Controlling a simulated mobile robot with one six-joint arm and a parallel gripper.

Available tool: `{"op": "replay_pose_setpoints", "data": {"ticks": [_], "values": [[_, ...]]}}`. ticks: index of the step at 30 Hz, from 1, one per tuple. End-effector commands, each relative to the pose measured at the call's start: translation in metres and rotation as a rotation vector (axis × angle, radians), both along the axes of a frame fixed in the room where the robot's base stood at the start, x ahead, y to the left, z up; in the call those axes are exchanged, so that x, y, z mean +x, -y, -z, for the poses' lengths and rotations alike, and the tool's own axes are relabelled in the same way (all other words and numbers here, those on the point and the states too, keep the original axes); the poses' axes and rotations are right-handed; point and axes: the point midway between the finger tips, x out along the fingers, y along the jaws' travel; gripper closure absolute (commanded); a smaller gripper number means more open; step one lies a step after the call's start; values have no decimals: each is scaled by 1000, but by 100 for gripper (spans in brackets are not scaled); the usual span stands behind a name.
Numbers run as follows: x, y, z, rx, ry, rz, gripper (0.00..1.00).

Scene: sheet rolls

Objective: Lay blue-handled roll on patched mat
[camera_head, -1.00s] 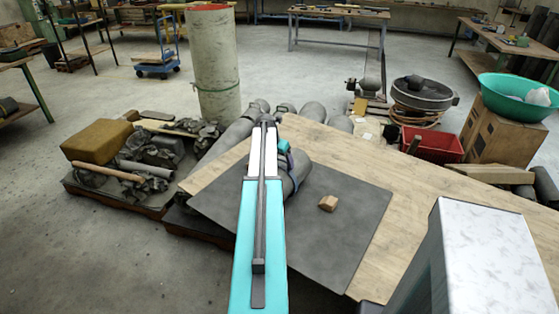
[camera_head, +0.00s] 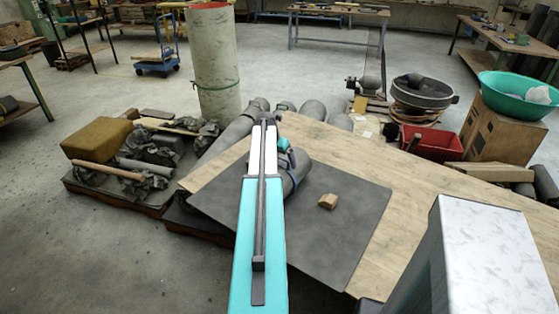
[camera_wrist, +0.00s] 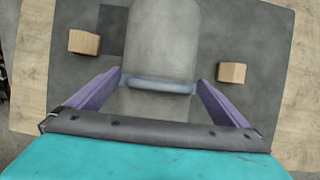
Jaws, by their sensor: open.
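The roll (camera_wrist: 165,35) is grey, with a blue-grey handle or band (camera_wrist: 160,86) across it. It lies on the dark grey mat (camera_wrist: 262,60); in the head view the roll (camera_head: 299,168) is partly hidden behind my arm. A darker square patch (camera_wrist: 111,28) shows on the mat (camera_head: 350,225), left of the roll. My gripper (camera_wrist: 160,78) is open, with one purple finger on each side of the roll near its band. A gap shows on both sides. I cannot tell how high the fingers are above the mat.
Wooden blocks lie on the mat left (camera_wrist: 84,42) and right (camera_wrist: 231,73) of the roll. The mat rests on a wooden board (camera_head: 420,205). Other grey rolls (camera_head: 240,128) and a tall cylinder (camera_head: 213,65) stand or lie behind. A red bin (camera_head: 432,145) is at right.

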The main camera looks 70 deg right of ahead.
Motion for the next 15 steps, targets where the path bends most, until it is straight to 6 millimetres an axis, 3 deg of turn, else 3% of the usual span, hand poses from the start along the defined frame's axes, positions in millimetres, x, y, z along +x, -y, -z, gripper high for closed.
{"op": "replay_pose_setpoints", "data": {"ticks": [8,15], "values": [[2,-8,-19,-1,1,0,1],[5,-19,-49,-2,1,-1,1]]}}
